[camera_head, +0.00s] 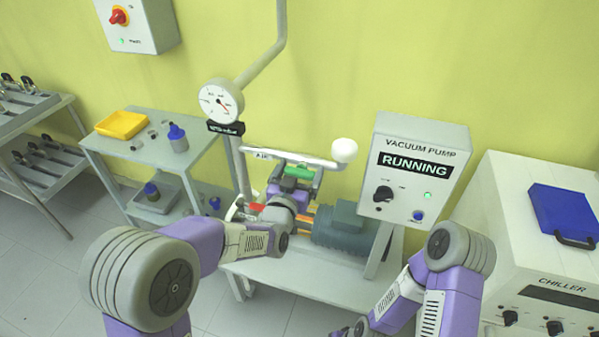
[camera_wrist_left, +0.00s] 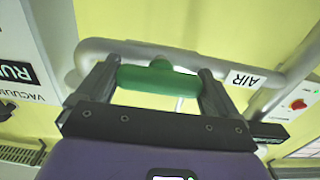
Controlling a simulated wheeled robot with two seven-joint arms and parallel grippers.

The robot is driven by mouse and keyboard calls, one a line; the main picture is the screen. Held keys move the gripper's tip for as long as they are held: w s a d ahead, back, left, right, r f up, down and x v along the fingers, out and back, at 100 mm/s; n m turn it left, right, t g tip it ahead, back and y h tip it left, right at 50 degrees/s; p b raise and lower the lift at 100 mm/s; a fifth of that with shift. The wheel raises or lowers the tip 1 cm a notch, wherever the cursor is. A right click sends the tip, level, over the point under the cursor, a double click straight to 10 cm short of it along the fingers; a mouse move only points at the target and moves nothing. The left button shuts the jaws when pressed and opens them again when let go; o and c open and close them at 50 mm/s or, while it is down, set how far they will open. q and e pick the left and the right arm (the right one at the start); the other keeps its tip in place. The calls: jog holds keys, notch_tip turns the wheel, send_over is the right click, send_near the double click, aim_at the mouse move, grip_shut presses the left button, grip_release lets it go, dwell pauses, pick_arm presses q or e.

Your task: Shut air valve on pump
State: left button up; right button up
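The air valve's green handle (camera_head: 299,171) sits on a grey pipe above the pump (camera_head: 343,229), just below the pipe's horizontal run. My left gripper (camera_head: 297,174) is at the handle, with one dark finger on each side. In the left wrist view the green handle (camera_wrist_left: 158,79) lies crosswise between the widely spaced fingers (camera_wrist_left: 157,88). Its ends are at or very near both fingers; I cannot tell whether they touch. An "AIR" label (camera_wrist_left: 243,79) is on the pipe. My right forearm shows at the bottom of the head view, its gripper out of frame.
A vacuum pump control box (camera_head: 414,168) reading RUNNING stands right of the valve. A gauge (camera_head: 221,100) is on the vertical pipe at left. A chiller (camera_head: 545,262) stands right; a side table (camera_head: 104,144) stands left.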

pick_arm(q)
jog(key=shift+c, duration=0.4)
jog(key=shift+m, duration=0.4)
jog(key=m+b, duration=0.1)
jog(key=m, duration=0.2)
jog(key=shift+b, duration=0.3)
jog(key=m, duration=0.4)
jog(key=shift+m+b, duration=0.3)
jog(key=shift+b, duration=0.05)
jog(key=m, duration=0.4)
jog(key=shift+d, duration=0.1)
jog(key=m, duration=0.5)
jog(key=shift+f+p, duration=0.1)
jog(key=shift+p, duration=0.25)
jog(key=shift+m, duration=0.4)
jog(key=o, duration=0.7)
